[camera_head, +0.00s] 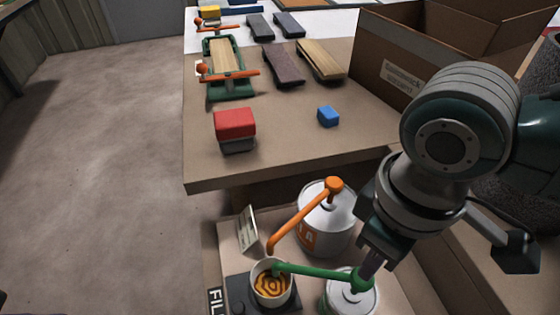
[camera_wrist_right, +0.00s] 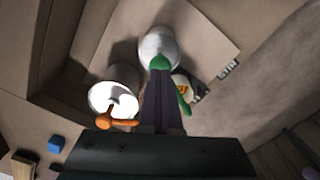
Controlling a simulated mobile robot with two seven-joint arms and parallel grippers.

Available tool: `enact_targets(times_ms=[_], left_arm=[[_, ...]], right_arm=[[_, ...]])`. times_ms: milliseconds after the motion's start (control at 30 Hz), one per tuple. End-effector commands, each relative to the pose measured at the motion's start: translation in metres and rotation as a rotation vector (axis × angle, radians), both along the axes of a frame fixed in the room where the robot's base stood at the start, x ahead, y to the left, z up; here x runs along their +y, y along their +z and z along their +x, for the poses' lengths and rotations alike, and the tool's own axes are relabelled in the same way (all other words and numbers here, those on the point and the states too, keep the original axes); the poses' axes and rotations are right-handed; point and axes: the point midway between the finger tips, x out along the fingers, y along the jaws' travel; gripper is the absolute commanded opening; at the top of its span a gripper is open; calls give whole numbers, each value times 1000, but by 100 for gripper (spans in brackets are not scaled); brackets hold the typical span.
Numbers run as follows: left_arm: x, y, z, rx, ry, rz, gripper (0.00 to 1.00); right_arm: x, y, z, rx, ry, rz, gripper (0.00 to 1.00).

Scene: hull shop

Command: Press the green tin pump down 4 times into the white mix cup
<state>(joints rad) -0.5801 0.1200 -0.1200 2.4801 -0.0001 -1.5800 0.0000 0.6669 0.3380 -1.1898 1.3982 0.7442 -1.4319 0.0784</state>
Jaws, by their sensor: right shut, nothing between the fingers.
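The green pump (camera_head: 362,280) stands on a white and green tin (camera_head: 338,296) at the bottom of the head view. Its long green spout (camera_head: 318,271) reaches left to the white mix cup (camera_head: 268,302). The cup holds an orange and yellow swirl. My right gripper (camera_head: 371,266) is shut and empty, its fingertips pointing down at the pump head, apparently touching it. In the right wrist view the shut fingers (camera_wrist_right: 159,76) also meet the green pump head (camera_wrist_right: 159,62). Whether the pump is pressed down is hard to tell. My left gripper is not in view.
A second tin (camera_head: 340,232) with an orange pump (camera_head: 333,184) stands behind, its spout also at the cup. The cup stands on a dark base (camera_head: 240,289) beside a small card (camera_head: 248,230). The workbench (camera_head: 300,150) behind holds blocks, a clamp frame and an open carton (camera_head: 400,75).

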Motion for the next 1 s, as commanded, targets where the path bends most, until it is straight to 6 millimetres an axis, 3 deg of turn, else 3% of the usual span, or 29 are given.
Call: enact_targets(times_ms=[567, 1000], left_arm=[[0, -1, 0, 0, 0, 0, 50], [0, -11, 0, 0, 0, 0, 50]], right_arm=[[0, -1, 0, 0, 0, 0, 0], [0, -16, 0, 1, 0, 1, 0]])
